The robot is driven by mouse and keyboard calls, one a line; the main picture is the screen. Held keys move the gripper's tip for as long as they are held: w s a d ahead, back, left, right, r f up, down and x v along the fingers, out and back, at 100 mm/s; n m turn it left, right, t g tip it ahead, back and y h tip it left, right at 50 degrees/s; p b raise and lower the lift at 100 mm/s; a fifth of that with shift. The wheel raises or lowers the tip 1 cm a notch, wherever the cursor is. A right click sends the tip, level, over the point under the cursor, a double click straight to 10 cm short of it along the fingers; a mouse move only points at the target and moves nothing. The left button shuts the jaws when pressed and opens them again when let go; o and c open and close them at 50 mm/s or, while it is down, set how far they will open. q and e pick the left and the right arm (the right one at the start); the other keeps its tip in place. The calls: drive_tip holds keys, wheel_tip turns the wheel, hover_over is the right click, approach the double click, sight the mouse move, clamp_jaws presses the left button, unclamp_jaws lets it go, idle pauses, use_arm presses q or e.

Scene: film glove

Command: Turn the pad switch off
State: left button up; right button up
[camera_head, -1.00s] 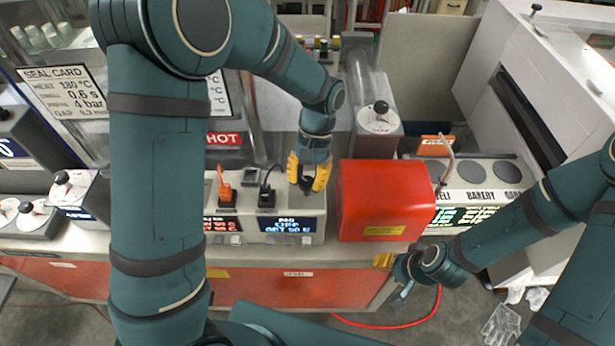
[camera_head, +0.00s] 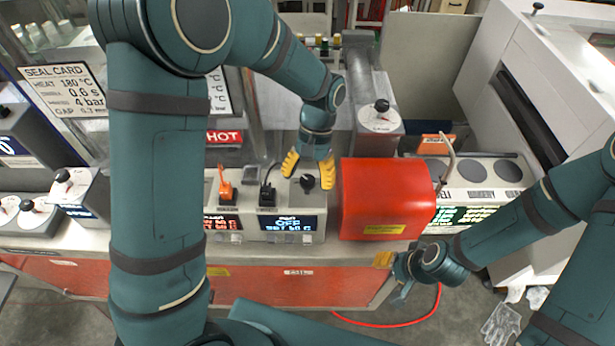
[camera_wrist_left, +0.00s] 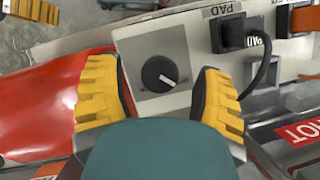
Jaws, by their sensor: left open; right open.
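The pad switch is a round black knob (camera_head: 307,182) on top of the grey pad control box (camera_head: 290,240). In the left wrist view the knob (camera_wrist_left: 160,74) shows a white pointer line and sits on a pale plate beside the PAD label. The box's display (camera_head: 287,223) appears to read OFF on its upper line. My left gripper (camera_head: 308,172) is open, with its yellow fingers on either side of the knob and apart from it. My right gripper (camera_head: 390,262) is open and empty, low at the right in front of the counter.
A red cover (camera_head: 385,195) stands close to the right of the knob. A black plug (camera_head: 267,195) with a cable and an orange plug (camera_head: 227,192) stand to the left. A HOT sign (camera_head: 224,137) is behind them.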

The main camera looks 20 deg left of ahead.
use_arm(q)
drive_tip(key=v, duration=1.1)
drive_tip(key=shift+r, duration=0.3)
